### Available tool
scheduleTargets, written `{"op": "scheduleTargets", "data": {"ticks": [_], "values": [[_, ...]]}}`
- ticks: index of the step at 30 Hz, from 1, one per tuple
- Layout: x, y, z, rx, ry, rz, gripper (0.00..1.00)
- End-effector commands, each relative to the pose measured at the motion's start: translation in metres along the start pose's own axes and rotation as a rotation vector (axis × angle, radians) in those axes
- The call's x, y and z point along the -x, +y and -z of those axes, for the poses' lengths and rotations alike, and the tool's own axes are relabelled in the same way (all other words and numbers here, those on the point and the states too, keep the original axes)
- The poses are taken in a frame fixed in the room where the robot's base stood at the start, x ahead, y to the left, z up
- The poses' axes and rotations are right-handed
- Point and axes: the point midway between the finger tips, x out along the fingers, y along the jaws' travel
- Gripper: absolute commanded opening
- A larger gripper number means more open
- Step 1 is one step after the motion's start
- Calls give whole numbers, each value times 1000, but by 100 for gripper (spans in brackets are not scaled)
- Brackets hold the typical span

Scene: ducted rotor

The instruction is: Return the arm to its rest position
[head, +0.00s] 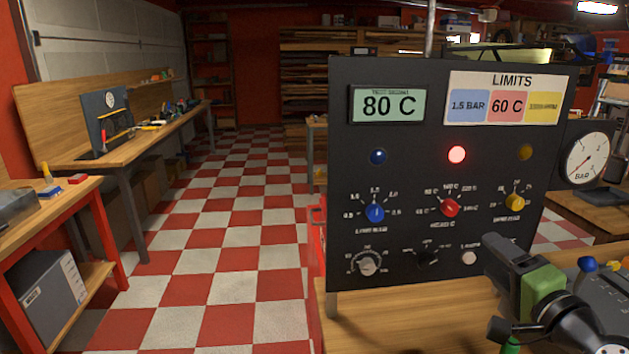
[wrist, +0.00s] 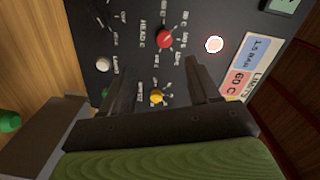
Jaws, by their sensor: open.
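My gripper (head: 503,256) is in front of the lower right part of a dark control panel (head: 350,180) in the head view. In the wrist view the two dark fingers of my gripper (wrist: 158,82) stand apart with nothing held between them. The yellow knob (wrist: 156,98) shows in the gap between the fingers, and the red knob (wrist: 165,38) shows beyond them. I cannot tell the exact distance from the fingertips to the panel. The arm's rest position is not marked in either view.
The panel display (head: 388,105) reads 80 C, and the red lamp (head: 456,155) is lit. A wooden bench (head: 390,325) lies under the panel. A round gauge (head: 587,158) is at the right. The checkered floor (head: 215,240) to the left is clear.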

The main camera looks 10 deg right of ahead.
Motion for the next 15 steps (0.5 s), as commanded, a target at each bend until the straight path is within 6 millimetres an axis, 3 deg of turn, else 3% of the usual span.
{"op": "scheduleTargets", "data": {"ticks": [2, 5, 6, 9, 12, 15], "values": [[-11, -4, -38, 87, -101, -49, 61], [-16, 0, -115, 293, -308, -170, 61], [-10, 3, -147, 396, -400, -225, 61], [21, 16, -205, 634, -587, -347, 61], [57, 28, -233, 812, -710, -437, 61], [92, 37, -246, 947, -793, -505, 61]]}}
